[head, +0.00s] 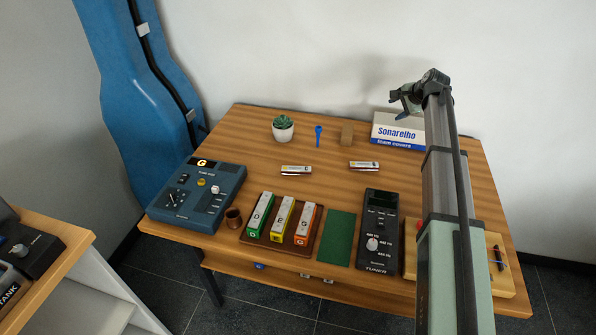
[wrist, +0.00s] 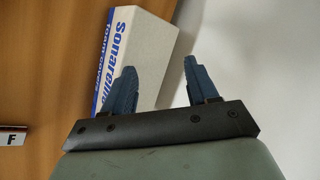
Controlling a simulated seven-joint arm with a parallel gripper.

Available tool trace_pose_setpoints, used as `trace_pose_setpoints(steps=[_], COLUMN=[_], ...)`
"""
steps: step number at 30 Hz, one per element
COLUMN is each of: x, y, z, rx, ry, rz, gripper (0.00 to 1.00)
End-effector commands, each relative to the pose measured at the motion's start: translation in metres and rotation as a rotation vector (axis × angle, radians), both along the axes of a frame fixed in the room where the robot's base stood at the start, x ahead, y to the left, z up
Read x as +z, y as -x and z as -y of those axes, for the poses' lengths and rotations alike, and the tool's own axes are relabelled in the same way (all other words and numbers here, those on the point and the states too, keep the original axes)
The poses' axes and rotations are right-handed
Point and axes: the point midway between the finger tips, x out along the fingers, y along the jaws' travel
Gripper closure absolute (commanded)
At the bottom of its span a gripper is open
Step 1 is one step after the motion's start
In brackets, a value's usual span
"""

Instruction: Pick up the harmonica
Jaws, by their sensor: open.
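Two small silver bars with white letter labels, which look like harmonicas, lie on the wooden table. The left harmonica (head: 296,170) is near the table's middle. The right harmonica (head: 364,165) lies in front of the wooden block. The end of a harmonica marked F (wrist: 12,137) shows at the left edge of the wrist view. My gripper (head: 399,104) is open and empty, raised by the back wall, in front of and above the Sonarelho box. In the wrist view my gripper's fingers (wrist: 160,68) are spread apart, with the box behind them.
The Sonarelho box (head: 398,131), wooden block (head: 347,133), blue spoon-like object (head: 318,134) and potted succulent (head: 283,128) stand along the back. A blue device (head: 200,195), coloured lettered bars (head: 283,220), green mat (head: 339,238) and black tuner (head: 377,230) fill the front.

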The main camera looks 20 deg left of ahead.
Motion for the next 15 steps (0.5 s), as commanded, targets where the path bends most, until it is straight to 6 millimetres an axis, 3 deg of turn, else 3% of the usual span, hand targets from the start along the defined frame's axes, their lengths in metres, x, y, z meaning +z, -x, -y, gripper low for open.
trace_pose_setpoints(steps=[1, 6, 15], x=[-0.001, -0.005, -0.005], y=[0.012, 0.055, 0.144], z=[-0.028, -0.103, -0.213], rx=[0.003, -0.036, -0.172], ry=[-0.001, 0.015, 0.113], rz=[-0.046, -0.218, -0.475], gripper=[0.42, 0.42, 0.42])
